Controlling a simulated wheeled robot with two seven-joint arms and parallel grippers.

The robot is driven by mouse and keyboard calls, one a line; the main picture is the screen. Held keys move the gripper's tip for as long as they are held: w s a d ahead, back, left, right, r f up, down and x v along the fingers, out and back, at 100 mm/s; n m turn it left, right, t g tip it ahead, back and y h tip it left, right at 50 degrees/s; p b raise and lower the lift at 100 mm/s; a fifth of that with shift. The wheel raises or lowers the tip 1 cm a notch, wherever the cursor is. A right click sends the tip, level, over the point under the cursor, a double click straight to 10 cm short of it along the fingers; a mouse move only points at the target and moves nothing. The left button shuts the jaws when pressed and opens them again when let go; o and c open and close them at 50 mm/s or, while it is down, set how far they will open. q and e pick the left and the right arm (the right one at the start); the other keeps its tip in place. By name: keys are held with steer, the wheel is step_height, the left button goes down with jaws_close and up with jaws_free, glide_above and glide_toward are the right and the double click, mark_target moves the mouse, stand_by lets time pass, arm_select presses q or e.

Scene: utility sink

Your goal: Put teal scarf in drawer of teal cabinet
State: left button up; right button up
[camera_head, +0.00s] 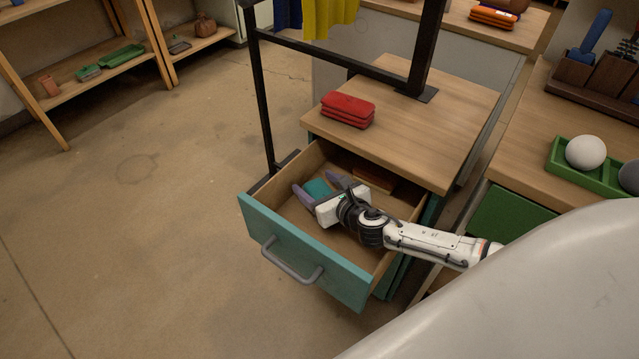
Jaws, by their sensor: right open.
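The teal cabinet's drawer (303,262) is pulled out, with a teal front and a grey handle. The teal scarf (317,188) is a small folded piece inside the drawer, toward its back left. My right gripper (318,187) reaches into the drawer from the right, its purple-grey fingers spread on either side of the scarf. Whether the fingers touch the scarf I cannot tell. The gripper body hides part of the drawer floor. My left gripper is not in view.
A folded red cloth (348,110) lies on the cabinet's wooden top (440,125). An orange-brown item (375,179) lies deeper in the drawer. A black metal frame (262,100) stands beside the cabinet. A green tray (590,190) with balls sits at right. Floor at left is clear.

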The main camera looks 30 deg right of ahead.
steer(key=p+v, duration=0.2)
steer(key=v, duration=1)
steer(key=shift+r, duration=0.1)
stand_by(0.8)
